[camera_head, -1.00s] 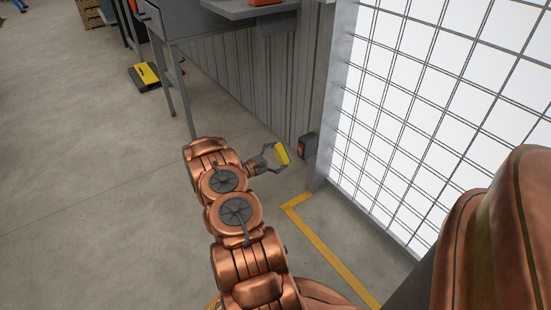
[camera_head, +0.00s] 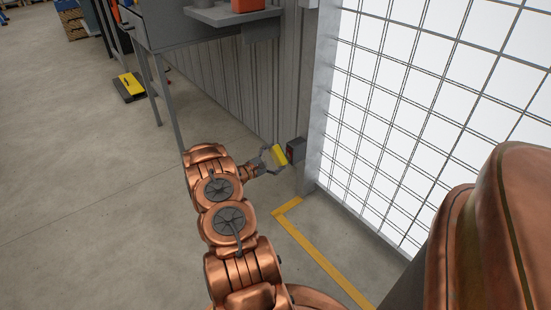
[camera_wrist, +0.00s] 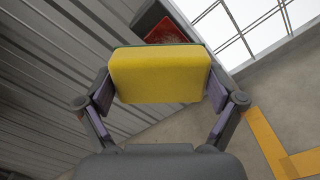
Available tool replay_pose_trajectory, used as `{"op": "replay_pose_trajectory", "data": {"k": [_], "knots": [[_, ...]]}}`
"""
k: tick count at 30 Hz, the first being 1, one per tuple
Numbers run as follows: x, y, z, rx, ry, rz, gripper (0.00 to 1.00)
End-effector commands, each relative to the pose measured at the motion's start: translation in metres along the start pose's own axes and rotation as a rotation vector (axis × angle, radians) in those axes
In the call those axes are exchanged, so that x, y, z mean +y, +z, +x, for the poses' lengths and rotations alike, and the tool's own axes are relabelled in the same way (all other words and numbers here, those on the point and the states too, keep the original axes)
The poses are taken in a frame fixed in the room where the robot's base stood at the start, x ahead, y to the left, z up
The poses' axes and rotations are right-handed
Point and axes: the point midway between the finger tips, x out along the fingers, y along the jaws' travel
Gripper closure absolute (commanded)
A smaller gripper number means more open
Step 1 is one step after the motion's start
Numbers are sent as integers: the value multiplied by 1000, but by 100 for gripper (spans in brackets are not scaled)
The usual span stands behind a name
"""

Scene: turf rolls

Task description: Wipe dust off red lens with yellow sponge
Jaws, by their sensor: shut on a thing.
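My gripper (camera_head: 270,159) is shut on the yellow sponge (camera_wrist: 160,74), with one finger at each end of it in the wrist view. The sponge also shows in the head view (camera_head: 279,155), close to a dark box on the wall. The red lens (camera_wrist: 168,31) is on that box, just past the sponge's top edge in the wrist view, with pale specks on its face. The sponge hides its lower part. In the head view the lens (camera_head: 290,151) is a small dark red patch beside the sponge. I cannot tell whether sponge and lens touch.
A corrugated wall (camera_head: 240,92) runs behind the box. A wire mesh panel (camera_head: 400,110) with a metal post stands to the right. A grey table (camera_head: 205,22) is at the top. Yellow tape (camera_head: 320,256) marks the floor, and open floor lies left.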

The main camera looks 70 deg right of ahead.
Motion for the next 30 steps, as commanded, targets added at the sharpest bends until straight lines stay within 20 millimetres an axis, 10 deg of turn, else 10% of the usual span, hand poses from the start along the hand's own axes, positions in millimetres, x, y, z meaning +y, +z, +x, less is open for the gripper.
{"op": "replay_pose_trajectory", "data": {"k": [30], "knots": [[0, 0, 11, 0, 0, 0, 45]]}}
